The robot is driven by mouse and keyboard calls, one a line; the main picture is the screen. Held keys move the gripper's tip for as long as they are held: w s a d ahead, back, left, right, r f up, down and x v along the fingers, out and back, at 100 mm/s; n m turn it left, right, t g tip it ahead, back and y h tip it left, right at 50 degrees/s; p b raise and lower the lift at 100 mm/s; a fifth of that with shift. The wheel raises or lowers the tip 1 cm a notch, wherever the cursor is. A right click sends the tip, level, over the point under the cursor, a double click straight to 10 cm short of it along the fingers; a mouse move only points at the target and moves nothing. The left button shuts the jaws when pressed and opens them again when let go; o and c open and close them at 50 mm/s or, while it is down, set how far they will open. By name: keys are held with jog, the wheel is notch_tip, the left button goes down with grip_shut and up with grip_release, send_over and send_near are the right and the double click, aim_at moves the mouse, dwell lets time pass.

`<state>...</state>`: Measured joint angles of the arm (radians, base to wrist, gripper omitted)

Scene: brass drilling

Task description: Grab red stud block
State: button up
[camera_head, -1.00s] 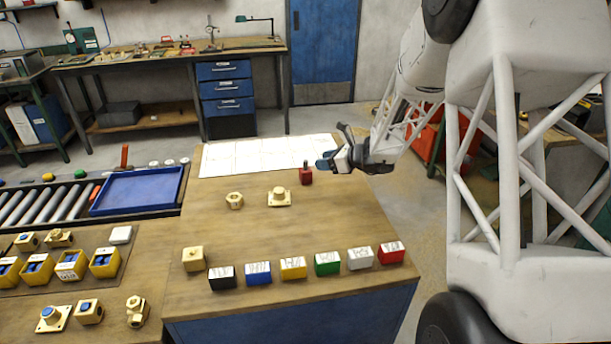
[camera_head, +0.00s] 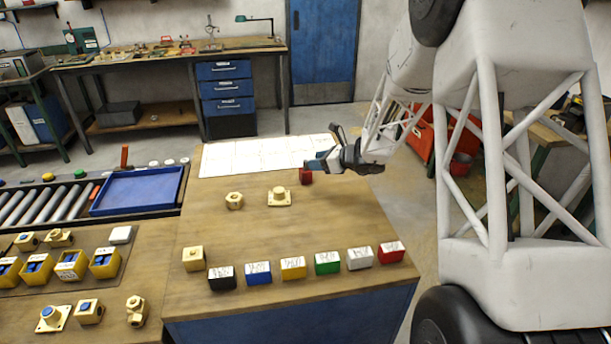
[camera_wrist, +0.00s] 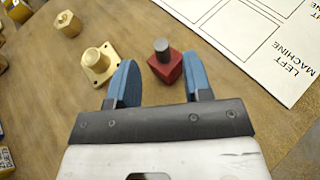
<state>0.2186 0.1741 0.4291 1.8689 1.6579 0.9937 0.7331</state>
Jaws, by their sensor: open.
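The red stud block (camera_head: 306,177) stands on the wooden table near the front edge of the white paper sheet, partly hidden by my gripper in the head view. In the wrist view the red block (camera_wrist: 167,70) shows as a red cube with a dark upright stud (camera_wrist: 162,46) on top. My gripper (camera_head: 318,163) is close beside and above the block. In the wrist view its blue fingers (camera_wrist: 158,78) are spread apart. The block lies ahead of the gap between them, nearer the right finger. The gripper is empty.
A brass flanged piece (camera_wrist: 97,62) stands left of the block, near the left finger. A brass hex piece (camera_head: 234,201) is farther left. A white marked sheet (camera_head: 262,155) lies behind. A row of coloured labelled blocks (camera_head: 293,267) lines the front. The table between is clear.

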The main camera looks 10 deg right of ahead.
aim_at(306, 171)
jog(key=shift+x, duration=2.55)
grip_shut()
